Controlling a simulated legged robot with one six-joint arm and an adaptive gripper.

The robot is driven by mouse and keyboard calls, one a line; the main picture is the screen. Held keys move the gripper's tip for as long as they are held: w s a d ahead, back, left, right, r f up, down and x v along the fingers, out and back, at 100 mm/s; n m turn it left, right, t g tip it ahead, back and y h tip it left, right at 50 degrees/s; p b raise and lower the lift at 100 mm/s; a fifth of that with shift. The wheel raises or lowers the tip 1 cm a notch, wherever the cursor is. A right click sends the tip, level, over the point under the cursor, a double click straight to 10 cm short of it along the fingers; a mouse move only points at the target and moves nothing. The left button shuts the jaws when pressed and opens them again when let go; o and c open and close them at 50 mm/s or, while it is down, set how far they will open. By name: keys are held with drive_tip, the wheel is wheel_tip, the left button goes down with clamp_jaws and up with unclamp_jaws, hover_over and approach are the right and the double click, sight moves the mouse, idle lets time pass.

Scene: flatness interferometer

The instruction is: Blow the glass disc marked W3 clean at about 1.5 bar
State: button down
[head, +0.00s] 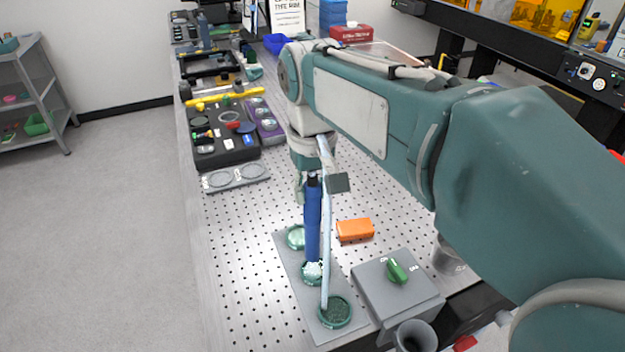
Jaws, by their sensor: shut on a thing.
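My gripper (318,184) is shut on an upright blue tool (312,222) with a dark top. Its lower end is over the middle round seat of a grey plate (291,262); I cannot tell if it touches. The plate carries three green-rimmed seats in a row: far (296,237), middle (312,279) and near (335,312). The middle one looks whitish; no W3 mark is readable. A pale hose (326,245) hangs beside the tool down to the near seat. A grey box (375,298) with a green knob (397,272) stands to the right; its small labels are unreadable.
An orange block (355,230) lies right of the tool on the perforated table (240,235). A grey cup (415,336) and a metal beaker (448,256) stand near the box. A plate with two rings (235,178) and a black tray (222,150) are farther back. The table's left front is clear.

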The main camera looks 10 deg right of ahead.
drive_tip(key=shift+d, duration=0.55)
drive_tip(key=shift+s+d, duration=0.1)
drive_tip(key=shift+s, duration=0.15)
drive_tip(key=shift+d, duration=0.1)
drive_tip(key=shift+s+d, duration=0.2)
drive_tip(key=shift+d, duration=0.2)
drive_tip(key=shift+w+a, duration=0.25)
drive_tip(key=shift+w, duration=0.35)
drive_tip(key=shift+w+a, duration=0.2)
drive_tip(key=shift+w, duration=0.4)
drive_tip(key=shift+s+a, duration=0.2)
drive_tip(key=shift+a, duration=0.4)
drive_tip(key=shift+s+a, duration=0.15)
drive_tip(key=shift+a, duration=0.4)
idle(0.7)
drive_tip(key=shift+s+d, duration=0.2)
drive_tip(key=shift+s, duration=0.4)
drive_tip(key=shift+s+d, duration=0.15)
drive_tip(key=shift+s, duration=0.4)
idle(0.5)
drive_tip(key=shift+w+d+r, duration=0.1)
drive_tip(key=shift+w+d, duration=0.3)
drive_tip(key=shift+w, duration=0.35)
idle(1.2)
